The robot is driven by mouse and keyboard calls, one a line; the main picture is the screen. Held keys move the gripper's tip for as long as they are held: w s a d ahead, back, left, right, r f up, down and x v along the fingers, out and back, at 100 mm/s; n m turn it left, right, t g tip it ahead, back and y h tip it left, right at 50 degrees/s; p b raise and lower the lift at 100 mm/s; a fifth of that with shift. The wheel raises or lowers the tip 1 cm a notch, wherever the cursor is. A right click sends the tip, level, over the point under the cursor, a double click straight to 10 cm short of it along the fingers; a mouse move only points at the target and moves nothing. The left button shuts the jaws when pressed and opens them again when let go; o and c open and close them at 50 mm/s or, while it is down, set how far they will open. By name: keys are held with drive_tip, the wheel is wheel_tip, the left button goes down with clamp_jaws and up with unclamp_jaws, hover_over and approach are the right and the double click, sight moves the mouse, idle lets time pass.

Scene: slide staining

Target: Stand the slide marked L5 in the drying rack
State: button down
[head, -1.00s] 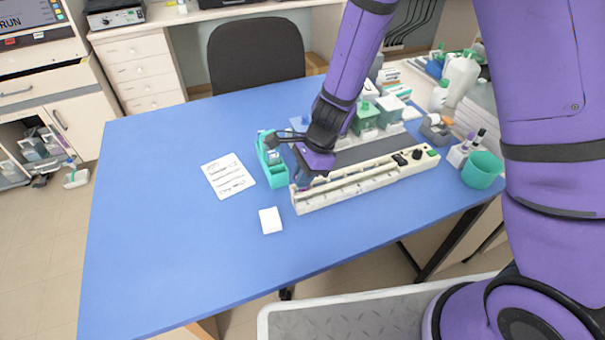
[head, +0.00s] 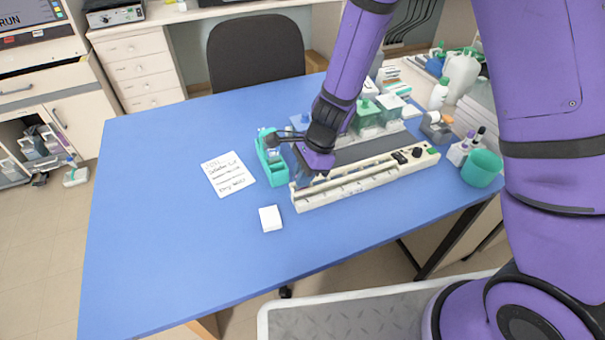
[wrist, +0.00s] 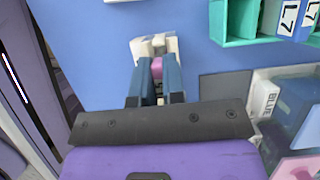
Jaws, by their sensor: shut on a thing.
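My gripper (wrist: 154,82) points down over the left end of the long cream rack; it also shows in the head view (head: 312,178). Its two blue fingers are shut on a slide (wrist: 157,68), of which a pink patch shows between them. I cannot read its mark. The cream end piece (wrist: 154,44) of the rack lies just beyond the fingertips in the wrist view.
A handwritten sheet (head: 229,174) and a small white block (head: 270,218) lie on the blue table (head: 160,230). Jars (head: 370,115) stand behind the rack, one marked BLUE (wrist: 266,98). A teal cup (head: 482,168) is at the right. The front left is clear.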

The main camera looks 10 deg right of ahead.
drive_tip(key=c, duration=1.1)
unclamp_jaws()
drive_tip(key=shift+f, duration=0.1)
drive_tip(key=v, duration=1)
drive_tip(key=shift+w+d+r, duration=0.1)
drive_tip(key=shift+d+r, duration=0.1)
drive_tip(key=shift+r, duration=0.15)
